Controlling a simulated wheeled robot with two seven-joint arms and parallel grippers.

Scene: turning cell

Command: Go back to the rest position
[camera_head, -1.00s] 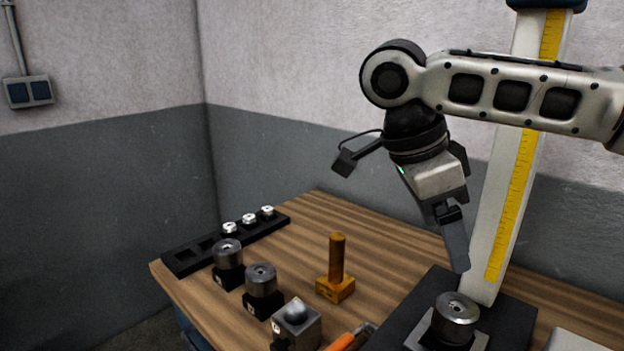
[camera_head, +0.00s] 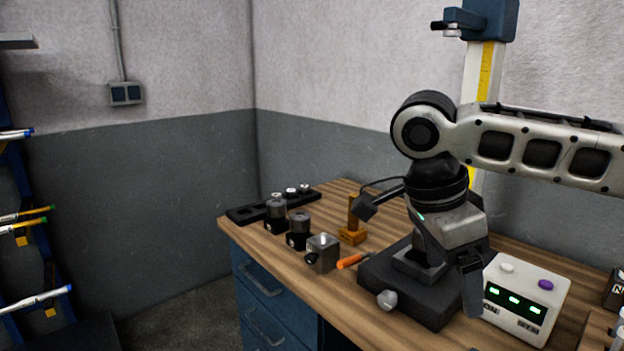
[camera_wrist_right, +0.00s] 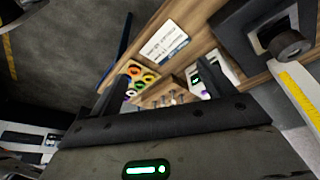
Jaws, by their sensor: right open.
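My right gripper (camera_head: 468,278) hangs with its fingers down in the head view, in front of the black base (camera_head: 375,268) of the height stand. In the right wrist view its two fingers stand apart with nothing between them (camera_wrist_right: 165,92), so it is open and empty. The wrist view also shows a dark metal cylinder (camera_wrist_right: 290,44) on the stand's base, apart from the fingers. The gripper covers that part of the base in the head view. My left gripper is not in view.
A white box (camera_head: 525,297) with green displays stands right of the gripper. Metal cylinders on black blocks (camera_head: 299,229), a black rack (camera_head: 245,213), a brass post (camera_head: 353,233) and an orange-handled tool (camera_head: 352,260) occupy the bench's left part. Open floor (camera_head: 190,325) lies left of the bench.

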